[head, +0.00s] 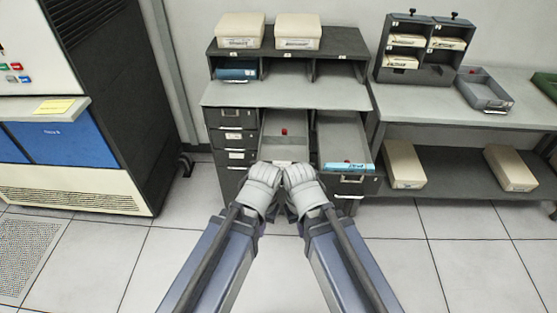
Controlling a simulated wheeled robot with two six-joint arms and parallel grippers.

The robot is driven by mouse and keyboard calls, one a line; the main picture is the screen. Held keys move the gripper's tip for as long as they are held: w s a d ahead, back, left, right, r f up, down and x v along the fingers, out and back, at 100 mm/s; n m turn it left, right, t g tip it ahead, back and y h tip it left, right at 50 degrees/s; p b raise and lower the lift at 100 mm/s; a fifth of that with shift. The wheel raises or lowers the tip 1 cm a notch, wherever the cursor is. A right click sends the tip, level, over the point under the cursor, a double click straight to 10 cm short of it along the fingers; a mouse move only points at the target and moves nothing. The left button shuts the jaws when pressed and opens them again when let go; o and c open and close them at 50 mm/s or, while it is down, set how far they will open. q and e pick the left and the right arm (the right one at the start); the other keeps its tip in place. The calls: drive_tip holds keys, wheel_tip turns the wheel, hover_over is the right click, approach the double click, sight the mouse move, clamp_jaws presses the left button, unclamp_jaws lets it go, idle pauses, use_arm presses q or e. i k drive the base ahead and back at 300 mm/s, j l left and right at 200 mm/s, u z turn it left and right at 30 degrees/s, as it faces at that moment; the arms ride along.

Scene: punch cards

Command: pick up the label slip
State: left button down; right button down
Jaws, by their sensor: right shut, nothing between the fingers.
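A small yellow slip (54,106), which may be the label slip, lies on the pale top of the machine at the far left. No writing on it can be read. My left gripper (268,178) and right gripper (297,179) are side by side, in front of the open drawers, far to the right of the slip. The right gripper is shut and empty. The fingertips of the left gripper are too bunched with the right to tell whether it is open.
Two open drawers, a middle one (284,150) and a right one (343,135), stick out of the dark cabinet (231,118). A blue card pack (347,167) lies in the right drawer. A bench with a grey tray (485,90) stands at right. Floor is clear at left.

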sight(282, 165)
drive_tip(key=u, duration=0.85)
drive_tip(key=k+l+u, duration=0.15)
drive_tip(key=u, duration=0.6)
drive_tip(key=k+l, duration=0.35)
drive_tip(key=k, duration=0.2)
